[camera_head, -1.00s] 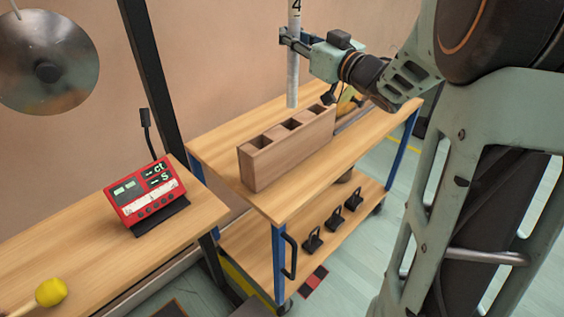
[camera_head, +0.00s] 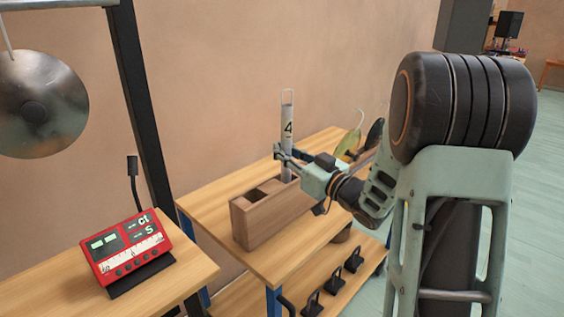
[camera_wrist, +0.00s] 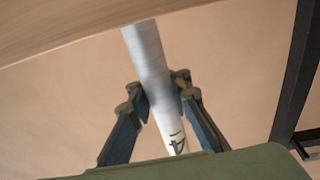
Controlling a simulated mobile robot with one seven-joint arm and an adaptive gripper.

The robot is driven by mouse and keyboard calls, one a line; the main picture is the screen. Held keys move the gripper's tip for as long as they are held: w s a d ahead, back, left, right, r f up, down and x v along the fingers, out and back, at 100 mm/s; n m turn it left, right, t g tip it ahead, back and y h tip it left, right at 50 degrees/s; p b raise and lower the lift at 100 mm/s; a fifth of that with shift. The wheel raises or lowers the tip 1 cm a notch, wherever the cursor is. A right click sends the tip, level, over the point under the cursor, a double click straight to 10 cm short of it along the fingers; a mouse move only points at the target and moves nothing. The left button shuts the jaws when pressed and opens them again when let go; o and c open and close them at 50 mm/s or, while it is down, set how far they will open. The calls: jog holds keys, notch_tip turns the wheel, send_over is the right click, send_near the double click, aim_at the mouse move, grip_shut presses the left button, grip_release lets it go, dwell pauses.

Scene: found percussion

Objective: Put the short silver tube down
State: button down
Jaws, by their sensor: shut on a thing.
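The short silver tube (camera_head: 288,112) stands upright in my gripper (camera_head: 284,158), with a black 4 on its pale label and a wire loop on top. My gripper is shut around it below the label. The wooden box (camera_head: 268,213) with open compartments stands on the trolley. The tube's lower end is hidden at the box's far right compartment and appears to be inside it; whether it touches the bottom does not show. In the wrist view the tube (camera_wrist: 150,65) runs between the two fingers (camera_wrist: 154,108) towards a wooden surface.
The trolley's wooden top (camera_head: 312,222) is clear in front of the box.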

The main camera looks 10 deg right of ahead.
jog(key=shift+f, duration=1.1)
jog(key=shift+f+b, duration=0.25)
jog(key=shift+b, duration=0.15)
jog(key=c, duration=1.8)
grip_release()
jog(key=shift+r, duration=0.1)
jog(key=r+p+v, duration=0.1)
jog(key=p+v, duration=0.1)
jog(key=v, duration=1)
jog(key=shift+f, duration=0.4)
